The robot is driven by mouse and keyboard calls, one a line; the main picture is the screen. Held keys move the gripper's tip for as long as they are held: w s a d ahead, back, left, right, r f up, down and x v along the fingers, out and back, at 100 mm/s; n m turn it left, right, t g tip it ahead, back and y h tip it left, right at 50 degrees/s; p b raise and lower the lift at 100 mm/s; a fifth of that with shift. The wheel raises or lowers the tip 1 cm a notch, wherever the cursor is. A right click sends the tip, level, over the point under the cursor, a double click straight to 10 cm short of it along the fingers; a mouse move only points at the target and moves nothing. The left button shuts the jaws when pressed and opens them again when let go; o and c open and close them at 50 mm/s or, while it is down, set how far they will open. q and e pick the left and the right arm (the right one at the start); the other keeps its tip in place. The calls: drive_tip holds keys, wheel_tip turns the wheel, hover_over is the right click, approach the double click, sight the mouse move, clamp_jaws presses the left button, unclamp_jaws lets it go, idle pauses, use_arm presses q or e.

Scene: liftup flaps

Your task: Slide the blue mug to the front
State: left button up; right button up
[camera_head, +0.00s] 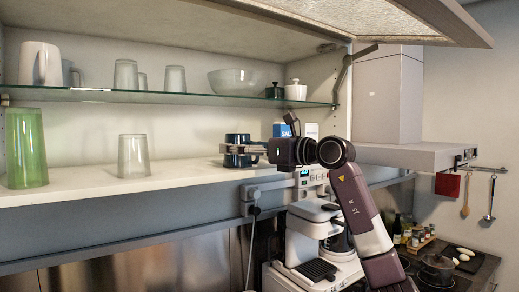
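The blue mug (237,159) stands upright on the lower white cabinet shelf (185,177), near its front edge and right of the middle. My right gripper (234,150) comes in from the right at the mug's height. Its fingers reach across the mug and overlap it, hiding part of its side. I cannot tell whether the fingers touch the mug or how far they are apart. My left gripper is not in view.
A clear glass (133,157) and a green glass (25,150) stand left of the mug. A blue-and-white salt box (282,131) is behind the gripper. Above, a glass shelf (160,97) holds cups and a bowl. The flap (400,15) is raised. A coffee machine (318,235) stands below.

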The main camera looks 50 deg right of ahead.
drive_tip(key=s+d, duration=0.1)
drive_tip(key=s, duration=0.9)
drive_tip(key=shift+s+d, duration=0.3)
drive_tip(key=shift+s, duration=0.05)
drive_tip(key=shift+r, duration=0.1)
